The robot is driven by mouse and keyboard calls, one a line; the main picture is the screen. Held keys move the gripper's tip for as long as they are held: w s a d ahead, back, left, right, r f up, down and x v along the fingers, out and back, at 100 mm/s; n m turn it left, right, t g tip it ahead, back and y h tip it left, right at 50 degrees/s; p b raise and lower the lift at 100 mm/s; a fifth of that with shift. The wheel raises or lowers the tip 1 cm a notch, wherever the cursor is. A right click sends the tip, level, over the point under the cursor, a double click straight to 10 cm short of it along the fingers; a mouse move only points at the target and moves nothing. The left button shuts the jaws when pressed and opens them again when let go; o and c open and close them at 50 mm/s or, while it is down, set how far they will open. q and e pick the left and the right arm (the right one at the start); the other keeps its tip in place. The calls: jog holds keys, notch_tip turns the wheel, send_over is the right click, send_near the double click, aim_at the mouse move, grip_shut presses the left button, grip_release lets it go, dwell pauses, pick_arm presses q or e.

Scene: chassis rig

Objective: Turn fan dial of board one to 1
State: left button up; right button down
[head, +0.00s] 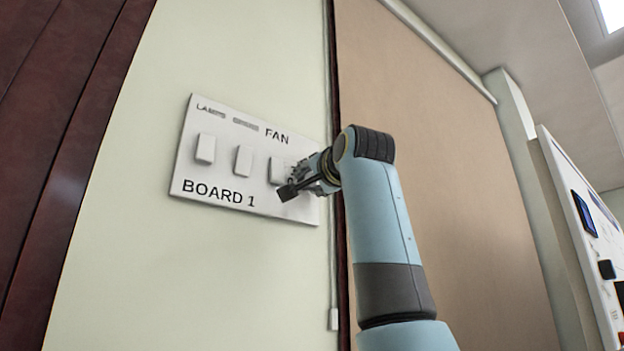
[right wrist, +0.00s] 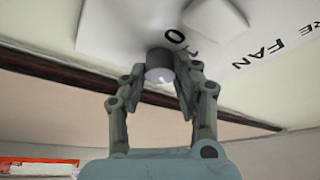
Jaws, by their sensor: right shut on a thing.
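Board one (head: 218,190) is a white panel on the pale wall, marked "BOARD 1" and "FAN", with several white rocker switches. The fan dial (right wrist: 159,65) is a small grey round knob on the board in the right wrist view. A "0" is printed beside it, with other marks partly hidden. My right gripper (right wrist: 168,82) is shut on the dial, one finger on each side. In the head view my right gripper (head: 293,184) is at the board's right end and hides the dial. My left gripper is not in view.
A switch (head: 277,170) sits just left of my right gripper. A dark wood frame (head: 90,120) stands left of the board and a brown panel (head: 450,170) to its right. Another white board (head: 580,215) is at the far right. A thin cord conduit (head: 333,270) runs down the wall.

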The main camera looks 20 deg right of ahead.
jog(key=shift+w+d+f+n+g+y, duration=0.1)
jog(key=shift+n+g+y, duration=0.2)
jog(key=shift+n+y, duration=2.4)
jog(key=shift+w+d+f+n+g+y, duration=0.25)
jog(key=shift+n+y, duration=0.45)
jog(key=shift+n, duration=3.95)
jog(key=shift+s+n+g+y, duration=0.15)
jog(key=shift+n+g+y, duration=0.2)
jog(key=shift+n+y, duration=2.35)
jog(key=shift+n+h, duration=0.9)
jog(key=shift+n, duration=0.25)
jog(key=c, duration=1)
grip_release()
jog(key=shift+r, duration=0.15)
jog(key=shift+s, duration=0.1)
jog(key=v, duration=1.2)
